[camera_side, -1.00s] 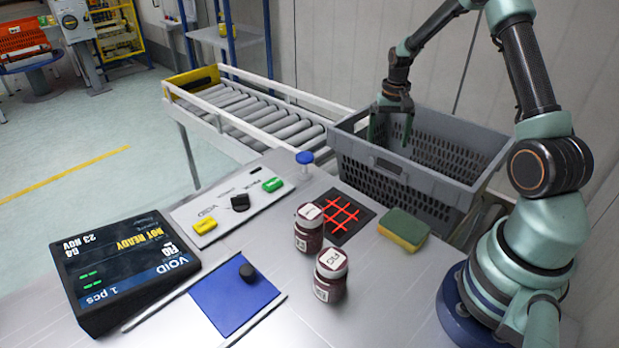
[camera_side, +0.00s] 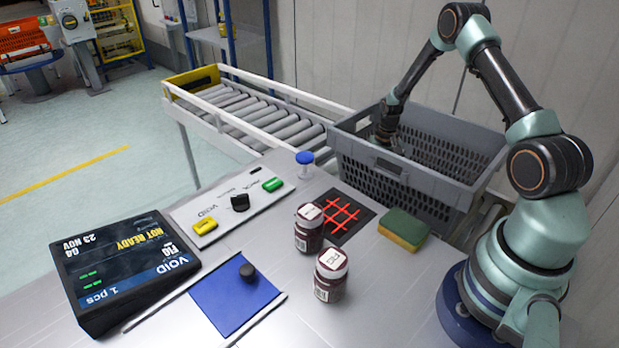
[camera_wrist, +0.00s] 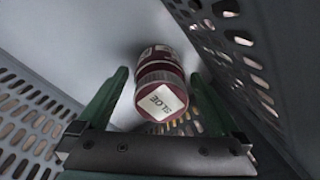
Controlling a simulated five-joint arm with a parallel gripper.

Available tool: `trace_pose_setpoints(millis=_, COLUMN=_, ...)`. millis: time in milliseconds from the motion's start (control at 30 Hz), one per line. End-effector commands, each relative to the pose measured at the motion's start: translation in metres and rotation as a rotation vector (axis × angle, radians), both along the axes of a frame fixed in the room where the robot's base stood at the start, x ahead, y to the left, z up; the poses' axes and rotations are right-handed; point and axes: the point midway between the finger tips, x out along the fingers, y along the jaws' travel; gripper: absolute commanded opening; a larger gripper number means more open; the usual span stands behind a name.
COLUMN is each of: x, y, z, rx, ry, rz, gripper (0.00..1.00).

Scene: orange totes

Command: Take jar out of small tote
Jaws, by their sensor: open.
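The small tote (camera_side: 370,181) is a grey crate with perforated walls at the right of the side view. My gripper (camera_side: 385,138) reaches down inside it near its left end, and its fingertips are hidden by the wall. My gripper (camera_wrist: 160,95) is open, with a green finger on each side of the jar. I cannot tell whether the fingers touch it.
Perforated tote walls (camera_wrist: 30,115) stand close around the gripper. Two dark red jars (camera_side: 309,230) (camera_side: 331,275) stand on the table beside a red grid mat (camera_side: 345,217) and a sponge (camera_side: 404,230). A roller conveyor (camera_side: 255,115) runs behind the table.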

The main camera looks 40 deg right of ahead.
Motion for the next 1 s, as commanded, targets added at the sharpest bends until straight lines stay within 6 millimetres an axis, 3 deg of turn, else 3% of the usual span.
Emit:
trace_pose_setpoints(millis=333, x=-0.0002, y=-0.0004, z=-0.0085, rx=0.0, ry=0.0, rz=-0.001, gripper=1.0)
trace_pose_setpoints(millis=367, x=-0.0002, y=-0.0004, z=-0.0084, rx=0.0, ry=0.0, rz=-0.001, gripper=0.92)
trace_pose_setpoints(millis=600, x=-0.0004, y=-0.0003, z=-0.0083, rx=0.0, ry=0.0, rz=-0.001, gripper=0.01)
trace_pose_setpoints(millis=1000, x=0.0001, y=-0.0006, z=-0.0033, rx=-0.001, ry=-0.001, rz=0.0, gripper=0.0)
